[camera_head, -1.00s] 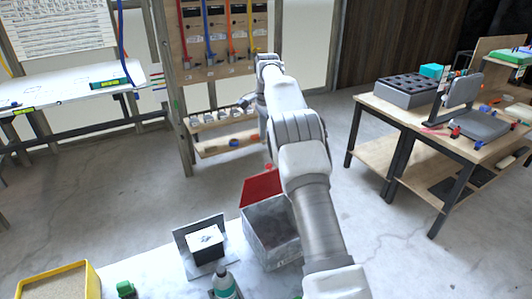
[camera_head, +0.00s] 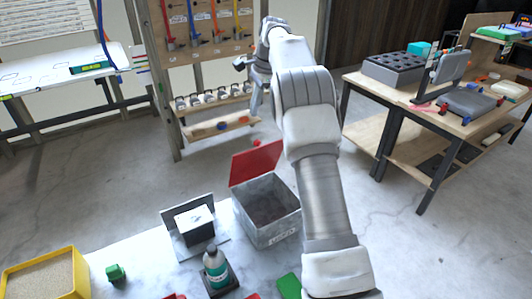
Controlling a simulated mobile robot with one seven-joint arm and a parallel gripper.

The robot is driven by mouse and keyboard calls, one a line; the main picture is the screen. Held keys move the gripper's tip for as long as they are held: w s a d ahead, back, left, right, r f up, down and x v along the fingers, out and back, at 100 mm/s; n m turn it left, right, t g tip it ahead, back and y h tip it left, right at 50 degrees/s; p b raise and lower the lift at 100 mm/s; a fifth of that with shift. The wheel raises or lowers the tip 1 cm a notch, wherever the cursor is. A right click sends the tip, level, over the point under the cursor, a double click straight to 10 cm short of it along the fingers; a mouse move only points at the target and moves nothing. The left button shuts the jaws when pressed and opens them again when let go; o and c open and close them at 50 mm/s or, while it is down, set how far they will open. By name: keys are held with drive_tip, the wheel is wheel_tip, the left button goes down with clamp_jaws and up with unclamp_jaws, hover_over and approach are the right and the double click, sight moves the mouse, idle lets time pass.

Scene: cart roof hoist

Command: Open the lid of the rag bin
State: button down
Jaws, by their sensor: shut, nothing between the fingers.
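The rag bin (camera_head: 285,222) is a grey metal box with a small white label on its front. It stands at the back edge of the pale bench top, left of my arm. Its red lid (camera_head: 257,164) is raised and leans back at the far side, leaving the top of the bin open. The dark inside shows, and I see nothing clearly in it. My gripper (camera_head: 239,64) is small in this view, well above and beyond the lid in the picture. It is shut and empty, points left, and is apart from the bin and lid.
The bench holds a bottle (camera_head: 216,267) in a dark holder, a black-and-white box (camera_head: 194,220) before an upright plate, a green block (camera_head: 115,272) and a yellow-rimmed sand tray (camera_head: 77,256). A tool rack (camera_head: 172,120) stands behind; a wooden workbench (camera_head: 352,78) is at right.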

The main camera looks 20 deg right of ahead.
drive_tip(key=s+d+f+m+t+b, duration=0.2)
drive_tip(key=s+f+m+t+b, duration=0.4)
drive_tip(key=s+m+b, duration=0.4)
drive_tip(key=s+d+f+m+t+b, duration=0.3)
drive_tip(key=s+f+m+t+b, duration=0.4)
drive_tip(key=b, duration=0.5)
drive_tip(key=g, duration=0.1)
approach(262, 151)
drive_tip(key=w+f, duration=0.3)
drive_tip(key=w, duration=0.1)
drive_tip(key=shift+w+a+r, duration=0.2)
drive_tip(key=shift+w+a, duration=0.2)
drive_tip(key=shift+w, duration=0.4)
drive_tip(key=shift+r, duration=0.15)
